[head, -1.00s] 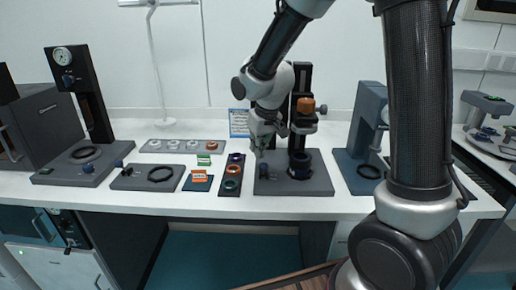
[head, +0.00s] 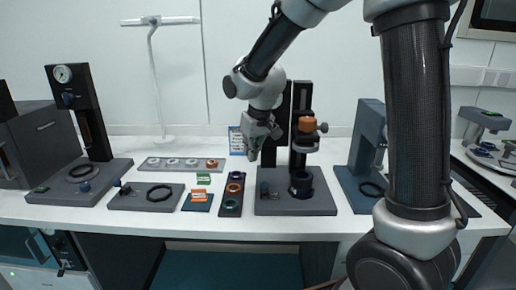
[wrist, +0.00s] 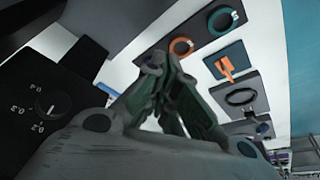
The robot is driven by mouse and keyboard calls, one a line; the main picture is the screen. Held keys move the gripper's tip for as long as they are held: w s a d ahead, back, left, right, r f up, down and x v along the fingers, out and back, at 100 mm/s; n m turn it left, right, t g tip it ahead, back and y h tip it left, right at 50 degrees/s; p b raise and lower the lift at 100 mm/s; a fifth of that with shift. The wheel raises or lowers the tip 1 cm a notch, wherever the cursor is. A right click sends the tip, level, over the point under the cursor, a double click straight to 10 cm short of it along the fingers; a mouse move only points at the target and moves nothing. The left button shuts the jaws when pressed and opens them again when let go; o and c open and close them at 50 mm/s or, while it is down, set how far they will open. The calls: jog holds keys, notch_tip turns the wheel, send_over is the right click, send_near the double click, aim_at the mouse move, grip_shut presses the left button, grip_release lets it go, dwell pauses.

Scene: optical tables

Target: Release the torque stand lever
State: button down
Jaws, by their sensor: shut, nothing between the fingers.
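The torque stand, which I take to be the dark stand with a tall black column (head: 302,96), stands on a grey base (head: 318,204) at the middle right of the bench. It carries an orange knob (head: 306,124) on its upper part and a black-and-blue ring fixture (head: 301,183) below. I cannot clearly make out which part is the lever. My gripper (head: 251,154) is shut and empty, above the base and left of the column. In the wrist view my gripper (wrist: 155,66) has its fingers together, with a dark numbered dial (wrist: 46,106) to the left.
A dark tray of coloured rings (head: 231,208) lies left of the base. A blue-grey press (head: 370,130) stands to the right.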

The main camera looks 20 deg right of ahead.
jog(key=s+a+r, duration=0.1)
jog(key=s+r, duration=0.4)
jog(key=s, duration=0.3)
jog(key=s+r, duration=0.4)
jog(key=s, duration=0.5)
jog(key=shift+s+a+r, duration=0.25)
jog(key=shift+a+r, duration=0.1)
